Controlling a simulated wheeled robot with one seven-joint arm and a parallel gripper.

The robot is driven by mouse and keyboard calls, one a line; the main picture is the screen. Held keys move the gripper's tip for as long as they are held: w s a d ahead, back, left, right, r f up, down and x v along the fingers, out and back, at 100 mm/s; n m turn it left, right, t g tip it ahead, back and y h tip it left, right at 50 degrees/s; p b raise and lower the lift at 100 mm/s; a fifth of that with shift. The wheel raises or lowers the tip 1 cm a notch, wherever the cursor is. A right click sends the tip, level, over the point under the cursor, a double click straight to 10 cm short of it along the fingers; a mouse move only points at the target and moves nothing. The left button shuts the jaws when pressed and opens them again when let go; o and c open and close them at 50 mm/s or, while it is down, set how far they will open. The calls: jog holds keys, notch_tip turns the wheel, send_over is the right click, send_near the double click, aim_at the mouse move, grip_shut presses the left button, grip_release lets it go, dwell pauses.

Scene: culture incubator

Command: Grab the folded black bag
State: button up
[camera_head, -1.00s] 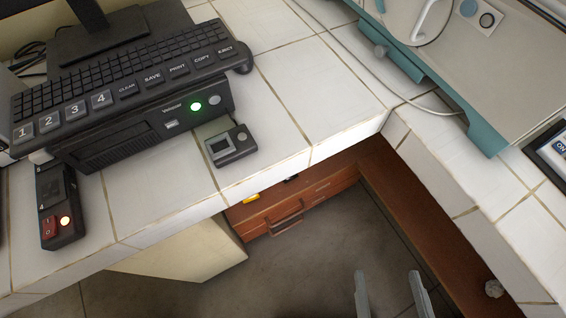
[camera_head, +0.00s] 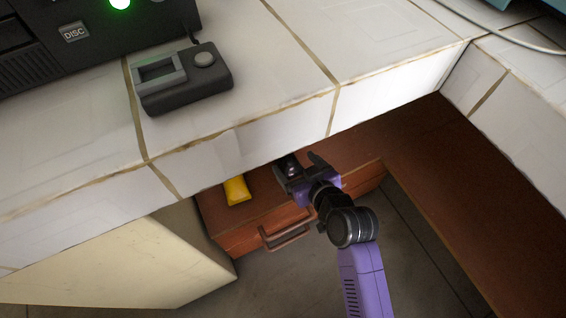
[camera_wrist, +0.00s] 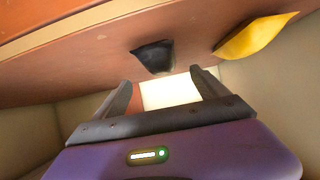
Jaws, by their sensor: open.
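The folded black bag (camera_wrist: 155,57) lies on the reddish-brown wooden top under the counter, in the upper middle of the wrist view. In the head view, I cannot clearly tell the bag from my dark gripper, which covers that spot. My gripper (camera_wrist: 162,82) is open and empty. Its two fingers point toward the bag, which shows just beyond the gap between their tips. In the head view my gripper (camera_head: 299,167) is below the counter edge, over the drawer unit.
A yellow packet (camera_head: 236,191) lies left of my gripper on the wooden drawer unit (camera_head: 225,240), which has a front handle (camera_head: 286,236). The white tiled counter (camera_head: 250,150) overhangs it. A cream panel (camera_head: 130,265) stands to the left. A small grey device (camera_head: 183,78) sits on the counter.

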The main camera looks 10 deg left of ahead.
jog(key=shift+b+x, duration=0.3)
jog(key=shift+x, duration=0.6)
jog(key=b+x, duration=0.2)
jog(key=x, duration=0.1)
jog(key=b+x, duration=0.1)
jog(key=x, duration=0.2)
jog(key=shift+a+f+b, duration=0.25)
jog(key=shift+f+b, duration=0.1)
jog(key=shift+f, duration=0.05)
jog(key=shift+w+a, duration=0.15)
jog(key=shift+c, duration=0.4)
jog(key=c, duration=1.4)
